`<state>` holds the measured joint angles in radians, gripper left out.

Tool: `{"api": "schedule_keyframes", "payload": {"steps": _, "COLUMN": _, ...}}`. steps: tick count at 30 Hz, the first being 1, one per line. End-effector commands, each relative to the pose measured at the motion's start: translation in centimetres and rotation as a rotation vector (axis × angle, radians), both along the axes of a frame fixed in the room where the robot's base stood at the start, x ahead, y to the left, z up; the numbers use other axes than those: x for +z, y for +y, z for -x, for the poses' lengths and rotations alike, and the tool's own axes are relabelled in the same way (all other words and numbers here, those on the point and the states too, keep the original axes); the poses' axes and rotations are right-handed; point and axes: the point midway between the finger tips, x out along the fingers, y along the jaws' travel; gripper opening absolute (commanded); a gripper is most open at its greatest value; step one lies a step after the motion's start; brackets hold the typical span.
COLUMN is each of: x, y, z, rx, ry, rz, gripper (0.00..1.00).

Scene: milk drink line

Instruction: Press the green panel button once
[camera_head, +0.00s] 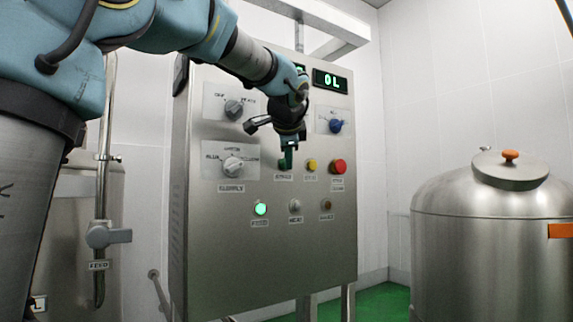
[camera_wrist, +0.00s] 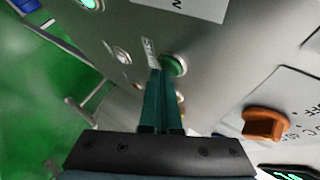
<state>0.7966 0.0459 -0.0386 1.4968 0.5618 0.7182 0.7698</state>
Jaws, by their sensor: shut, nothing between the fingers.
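The green button (camera_head: 283,164) is on the steel control panel (camera_head: 270,250), left of a yellow button and a red button. In the head view my gripper (camera_head: 288,158) is in front of it and hides part of it. In the wrist view the green button (camera_wrist: 176,63) shows just beyond the tips of my gripper (camera_wrist: 163,72). The two dark teal fingers are together with nothing between them. The tips overlap the button's lower left edge in that view. I cannot tell whether they touch it.
The yellow button (camera_head: 312,165) and red button (camera_head: 339,167) sit close to the right. A grey supply knob (camera_head: 233,165) is at left and a blue knob (camera_head: 335,126) above right. A lit green lamp (camera_head: 260,208) is below. A steel tank (camera_head: 490,240) stands at right.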

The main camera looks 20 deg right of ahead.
Motion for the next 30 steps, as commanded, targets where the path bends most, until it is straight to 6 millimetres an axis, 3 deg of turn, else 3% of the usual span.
{"api": "schedule_keyframes", "payload": {"steps": 30, "x": -0.1, "y": -0.3, "z": 1.8, "rx": 0.000, "ry": 0.000, "rz": -0.001, "gripper": 0.00}}
